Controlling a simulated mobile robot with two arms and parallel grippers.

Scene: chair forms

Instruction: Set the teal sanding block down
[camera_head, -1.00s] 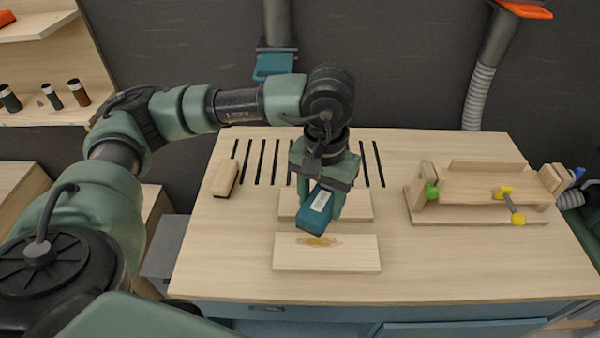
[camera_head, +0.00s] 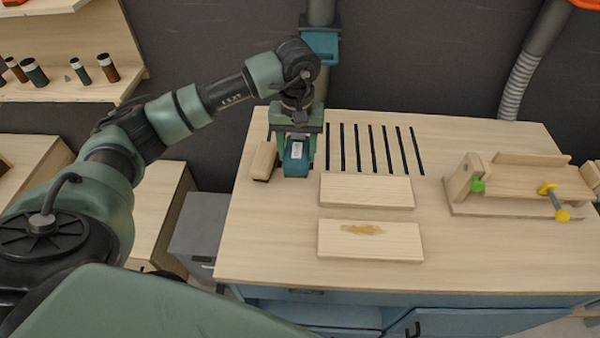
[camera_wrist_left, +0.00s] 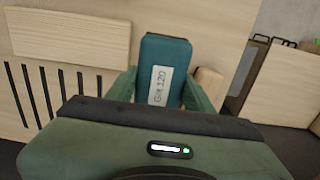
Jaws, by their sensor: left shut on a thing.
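The teal sanding block (camera_head: 296,158) is between the fingers of my left gripper (camera_head: 294,165), near the back left of the workbench, beside the slots. I cannot tell whether the block touches the bench top. My right gripper is not in view.
A wooden block with a dark underside (camera_head: 263,160) stands just left of the teal block. Two boards lie right of it, one plain (camera_head: 366,190), one stained (camera_head: 370,245). A wooden clamping jig (camera_head: 515,185) stands at the right. The bench front left (camera_head: 265,240) is clear.

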